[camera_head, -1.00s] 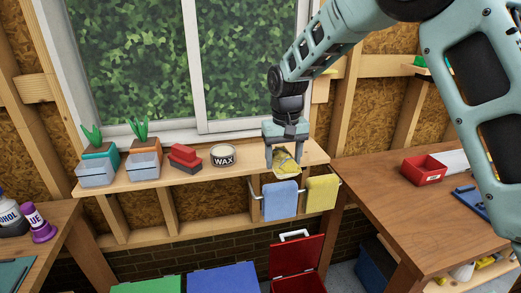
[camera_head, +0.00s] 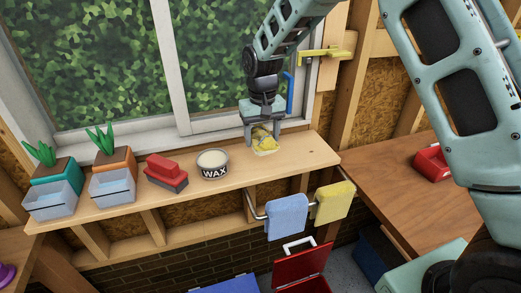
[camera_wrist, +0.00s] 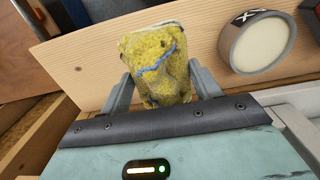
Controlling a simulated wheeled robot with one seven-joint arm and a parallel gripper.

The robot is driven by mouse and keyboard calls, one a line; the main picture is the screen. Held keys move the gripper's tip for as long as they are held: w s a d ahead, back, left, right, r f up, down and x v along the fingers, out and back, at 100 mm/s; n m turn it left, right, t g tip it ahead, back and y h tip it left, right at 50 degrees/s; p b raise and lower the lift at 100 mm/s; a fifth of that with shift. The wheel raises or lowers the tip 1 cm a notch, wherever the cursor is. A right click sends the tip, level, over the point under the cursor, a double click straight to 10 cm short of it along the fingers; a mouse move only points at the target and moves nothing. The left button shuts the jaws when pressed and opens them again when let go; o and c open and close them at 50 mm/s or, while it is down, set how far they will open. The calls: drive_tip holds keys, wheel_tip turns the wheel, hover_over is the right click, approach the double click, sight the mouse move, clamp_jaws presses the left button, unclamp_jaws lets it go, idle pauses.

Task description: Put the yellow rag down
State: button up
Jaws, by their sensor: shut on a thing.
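The yellow rag (camera_head: 264,139) is a crumpled bundle at the right part of the wooden shelf under the window. My gripper (camera_head: 264,146) points down over the shelf and is shut on the rag. In the wrist view the rag (camera_wrist: 156,65) sits between the two grey fingers and shows a blue line across it. The wooden shelf (camera_head: 215,188) lies right below the rag. I cannot tell whether the rag touches the shelf.
A wax tin (camera_head: 213,164) stands left of my gripper, with a red and grey block (camera_head: 166,172) and potted plants further left. A blue towel (camera_head: 287,216) and a yellow towel (camera_head: 334,202) hang on a rail below the shelf. The shelf's right end is bare.

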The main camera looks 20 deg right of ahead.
sight(262, 162)
drive_tip(key=shift+f+p, duration=0.9)
drive_tip(key=shift+f, duration=2.25)
drive_tip(key=shift+f, duration=0.1)
drive_tip(key=o, duration=1)
